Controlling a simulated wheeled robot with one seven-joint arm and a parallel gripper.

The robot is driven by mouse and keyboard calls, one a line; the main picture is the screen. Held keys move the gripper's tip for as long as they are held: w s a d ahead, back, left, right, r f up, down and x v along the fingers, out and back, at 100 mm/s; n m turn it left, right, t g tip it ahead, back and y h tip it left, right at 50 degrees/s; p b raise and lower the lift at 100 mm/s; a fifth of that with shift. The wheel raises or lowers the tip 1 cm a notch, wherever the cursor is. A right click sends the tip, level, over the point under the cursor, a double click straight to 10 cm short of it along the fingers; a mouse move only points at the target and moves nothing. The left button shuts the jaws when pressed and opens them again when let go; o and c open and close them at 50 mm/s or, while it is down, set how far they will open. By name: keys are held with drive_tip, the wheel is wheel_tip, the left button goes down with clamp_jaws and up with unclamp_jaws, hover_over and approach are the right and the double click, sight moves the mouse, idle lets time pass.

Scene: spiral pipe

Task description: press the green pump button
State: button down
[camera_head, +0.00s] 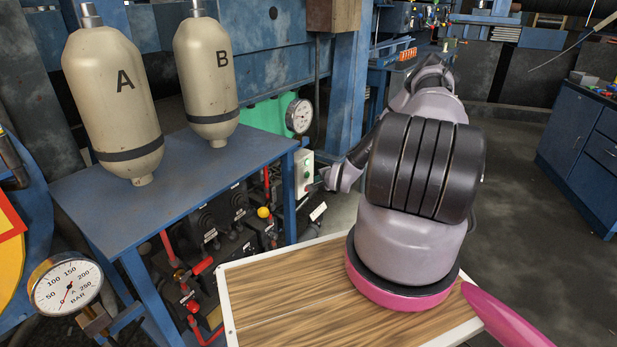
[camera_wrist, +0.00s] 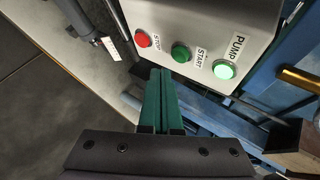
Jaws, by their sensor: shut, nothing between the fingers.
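A pale control box (camera_wrist: 185,15) fills the top of the wrist view. On its face are a red button (camera_wrist: 143,39) labelled STOP, a dark green button (camera_wrist: 180,52) beside the label START, and a bright, lit-looking green round (camera_wrist: 224,70) beside the label PUMP. My gripper (camera_wrist: 160,78) has its green fingers together with nothing between them. In the picture the tips lie just below the dark green button; I cannot tell whether they touch the box. In the head view the control box (camera_head: 303,172) stands at the blue table's right end, with my wrist just right of it.
The blue table (camera_head: 85,195) carries tanks A (camera_head: 113,110) and B (camera_head: 207,85). A dial gauge (camera_head: 299,116) is above the box; another gauge (camera_head: 66,284) is at lower left. Pipes and valves fill the space under the table. Floor (camera_head: 550,240) is open at right.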

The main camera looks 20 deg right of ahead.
drive_tip(key=shift+s+d, duration=0.55)
drive_tip(key=shift+s, duration=0.3)
drive_tip(key=shift+s+d, duration=0.5)
drive_tip(key=shift+s, duration=0.3)
drive_tip(key=s+a+r+n+g, duration=0.1)
drive_tip(key=s+a+r+n, duration=0.15)
drive_tip(key=r, duration=0.95)
drive_tip(key=s+a+r+n+g, duration=0.15)
drive_tip(key=r+n, duration=0.25)
drive_tip(key=r, duration=0.8)
drive_tip(key=s+a+r+n+g, duration=0.1)
drive_tip(key=a+r+n+g, duration=0.15)
drive_tip(key=r, duration=0.95)
drive_tip(key=s+a+r+n, duration=0.1)
drive_tip(key=s+a+r, duration=0.2)
drive_tip(key=s+r, duration=0.35)
drive_tip(key=s+a+r+n, duration=0.1)
drive_tip(key=s+a+r, duration=0.2)
drive_tip(key=s+r, duration=0.4)
drive_tip(key=s+a+r+n+y, duration=0.1)
drive_tip(key=s+a+r, duration=0.2)
drive_tip(key=s, duration=0.5)
drive_tip(key=s+a+r+y, duration=0.1)
drive_tip(key=s+a+r, duration=0.2)
drive_tip(key=s, duration=0.5)
drive_tip(key=shift+r+n+t, duration=0.3)
drive_tip(key=shift+r+n, duration=0.1)
drive_tip(key=shift+r, duration=0.1)
